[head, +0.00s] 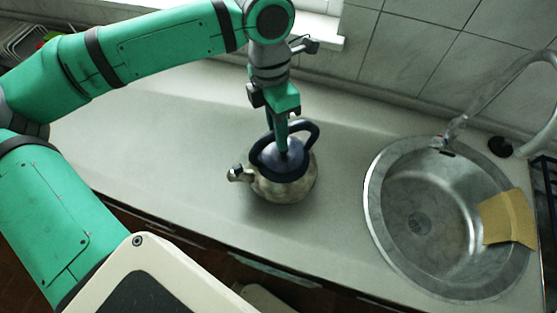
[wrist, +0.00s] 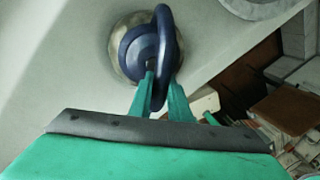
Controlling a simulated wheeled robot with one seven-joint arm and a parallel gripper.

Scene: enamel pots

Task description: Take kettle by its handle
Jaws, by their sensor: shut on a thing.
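The kettle (head: 285,187) stands on the grey counter, left of the sink. It has a pale, worn metal body, a dark blue lid, a short spout pointing left and a dark blue loop handle (head: 313,131). My gripper (head: 281,148) comes down from above and is shut on the handle. In the wrist view the kettle (wrist: 122,62) is seen from above, with the handle (wrist: 165,40) running between the two green fingers (wrist: 163,97). The finger tips partly hide the lower part of the handle. In the head view the kettle appears upright on the counter.
A round steel sink (head: 377,215) with a tap (head: 480,100) lies to the right, with a yellow cloth or sponge (head: 507,218) on its right rim. The tiled wall (head: 420,50) bounds the back. The counter (head: 150,140) is clear left of the kettle.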

